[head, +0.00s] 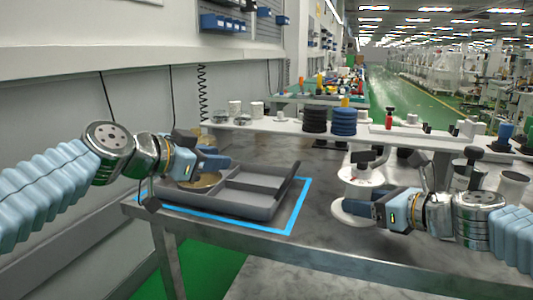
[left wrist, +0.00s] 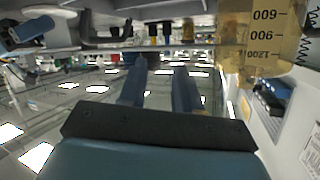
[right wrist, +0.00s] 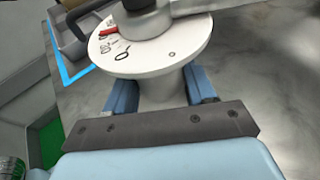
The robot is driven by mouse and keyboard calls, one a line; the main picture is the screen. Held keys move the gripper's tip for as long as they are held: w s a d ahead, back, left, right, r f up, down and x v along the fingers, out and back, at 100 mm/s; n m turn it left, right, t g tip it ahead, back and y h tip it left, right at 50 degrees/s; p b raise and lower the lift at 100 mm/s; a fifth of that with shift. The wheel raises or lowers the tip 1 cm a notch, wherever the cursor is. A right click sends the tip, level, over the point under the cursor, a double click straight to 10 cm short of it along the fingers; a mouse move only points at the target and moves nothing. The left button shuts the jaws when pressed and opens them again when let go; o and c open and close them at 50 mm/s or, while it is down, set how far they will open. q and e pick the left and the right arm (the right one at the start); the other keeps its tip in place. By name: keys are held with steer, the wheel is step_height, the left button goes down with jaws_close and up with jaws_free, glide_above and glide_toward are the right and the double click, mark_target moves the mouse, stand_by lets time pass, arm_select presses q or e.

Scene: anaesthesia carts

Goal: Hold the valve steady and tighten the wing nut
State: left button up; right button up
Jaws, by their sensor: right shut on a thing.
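The white valve (head: 361,188) stands upright on the table at centre right, with a wide round base and a flange. The right wrist view shows symbols and a red mark on its flange (right wrist: 155,50). A dark winged piece (head: 370,157), apparently the wing nut, sits on top; its grey lower part shows at that view's top edge. My right gripper (right wrist: 160,92) is shut on the valve's white neck below the flange. My left gripper (left wrist: 160,80) is open and empty, over the tray's left side (head: 216,160), well apart from the valve.
A grey divided tray (head: 250,207) lies inside a blue outline on the table. An amber graduated container (left wrist: 268,45) is close beside my left gripper. A white shelf (head: 280,127) with dark coils (head: 343,122) runs behind. Bare table lies between tray and valve.

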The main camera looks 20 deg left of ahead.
mark_target(365, 151)
arm_select(q)
steer(key=w+a+r+m+t+y, duration=0.2)
steer(key=w+r+m+t+y, duration=0.35)
steer(key=m, duration=0.75)
steer(key=d+m+g+h, duration=0.1)
steer(key=d+m+h, duration=0.4)
steer(key=m, duration=0.2)
steer(key=d+m+g+h, duration=0.2)
steer(key=d+m+h, duration=0.3)
steer(key=m, duration=0.3)
steer(key=d+m+g+h, duration=0.2)
steer(key=d+m+h, duration=0.3)
steer(key=m, duration=0.3)
steer(key=shift+s+d+f, duration=0.1)
steer(key=shift+s+d, duration=0.05)
steer(key=shift+d, duration=0.3)
steer(key=shift+s+d+f, duration=0.1)
steer(key=shift+s+d, duration=0.05)
steer(key=shift+d, duration=0.25)
steer(key=s+d+f+m+g, duration=0.2)
steer(key=d+f+m+g, duration=0.2)
steer(key=m, duration=0.1)
steer(key=shift+g+h, duration=0.35)
steer(key=shift+h, duration=0.2)
steer(key=x, duration=1)
steer(key=shift+w+d+r, duration=0.1)
steer(key=shift+d+r, duration=0.05)
steer(key=shift+d, duration=0.15)
steer(key=shift+w+d, duration=0.2)
steer(key=shift+d, duration=0.1)
